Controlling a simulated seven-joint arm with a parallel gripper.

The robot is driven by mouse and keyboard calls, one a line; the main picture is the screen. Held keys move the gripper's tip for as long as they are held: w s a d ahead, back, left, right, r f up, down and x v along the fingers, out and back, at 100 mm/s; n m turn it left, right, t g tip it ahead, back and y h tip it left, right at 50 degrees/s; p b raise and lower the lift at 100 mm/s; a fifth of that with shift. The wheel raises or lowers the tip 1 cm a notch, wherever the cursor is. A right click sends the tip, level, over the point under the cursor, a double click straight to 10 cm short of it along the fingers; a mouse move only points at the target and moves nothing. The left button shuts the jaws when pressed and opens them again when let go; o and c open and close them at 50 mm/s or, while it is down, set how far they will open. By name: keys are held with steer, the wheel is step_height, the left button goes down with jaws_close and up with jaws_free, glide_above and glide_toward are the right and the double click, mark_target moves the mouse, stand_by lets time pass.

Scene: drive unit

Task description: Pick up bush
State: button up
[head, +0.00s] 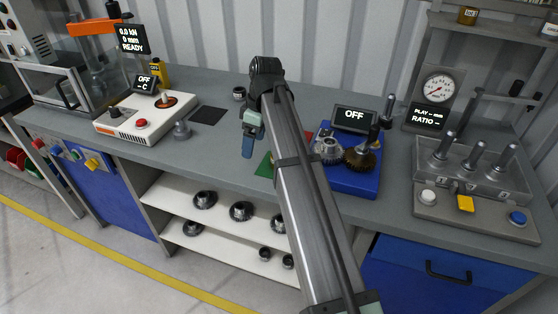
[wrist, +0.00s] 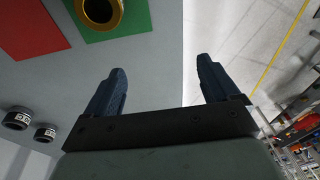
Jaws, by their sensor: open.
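The bush is a brass-coloured ring (wrist: 100,28) with a dark bore. It lies on a green mat (wrist: 135,18) at the top of the wrist view, partly cut by the frame edge. In the head view the bush cannot be made out; my arm hides part of that area. My gripper (head: 248,148) hangs over the front part of the bench, near the green mat. In the wrist view its fingers (wrist: 160,85) are spread wide with nothing between them, and the bush is beyond the left finger, apart from it.
A red mat (wrist: 32,28) adjoins the green one. Two dark labelled rings (wrist: 30,125) lie at left in the wrist view. A blue gear unit (head: 350,182) stands right of my arm, a white heater-like box (head: 130,122) at left. Shelves with gears (head: 240,211) sit below.

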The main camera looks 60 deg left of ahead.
steer(key=w+r+t, duration=0.2)
steer(key=w+r, duration=0.2)
steer(key=w, duration=0.3)
steer(key=shift+m, duration=0.3)
steer(key=f, duration=0.8)
steer(key=shift+w+a+f, duration=0.15)
steer(key=shift+a+f, duration=0.05)
steer(key=shift+f, duration=0.05)
steer(key=shift+w+d+f, duration=0.1)
steer(key=shift+w+f, duration=0.05)
steer(key=shift+f, duration=1.2)
steer(key=shift+w+f, duration=0.1)
steer(key=shift+f, duration=1.2)
steer(key=shift+c, duration=0.2)
steer(key=shift+r, duration=0.1)
steer(key=c, duration=1.5)
